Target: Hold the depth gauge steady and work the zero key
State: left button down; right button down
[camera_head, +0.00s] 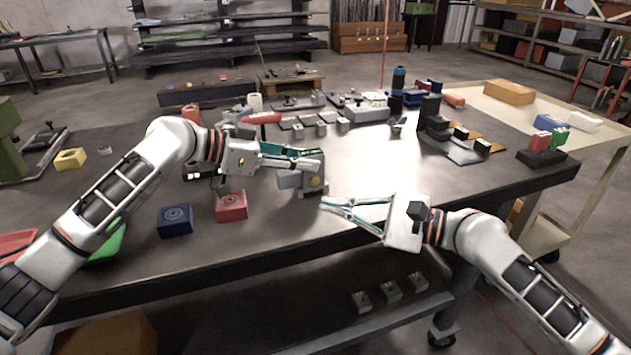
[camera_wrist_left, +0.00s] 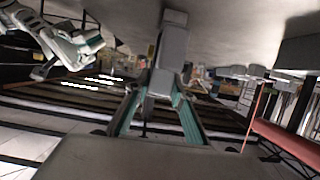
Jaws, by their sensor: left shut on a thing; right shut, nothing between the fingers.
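The depth gauge, which I take to be the grey boxy device (camera_head: 290,180) with a small yellowish part on its right side, is on the table near the front edge. My left gripper (camera_head: 308,163) is shut on its upper part; in the left wrist view a grey block (camera_wrist_left: 170,62) sits between the fingertips (camera_wrist_left: 160,88). My right gripper (camera_head: 323,204) is shut and empty, its tips just in front of and right of the gauge, apart from it. It also shows in the left wrist view (camera_wrist_left: 98,43). I cannot make out the zero key.
A red block (camera_head: 231,206) and a blue block (camera_head: 175,222) lie left of the gauge near the front edge. Small grey devices (camera_head: 322,128) and a black stand (camera_head: 432,112) stand farther back. The table right of the gauge is clear.

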dwell(0.3)
pick_arm(q)
jog(key=c, duration=1.6)
grip_release()
jog(key=shift+c, duration=0.2)
jog(key=shift+a, duration=0.1)
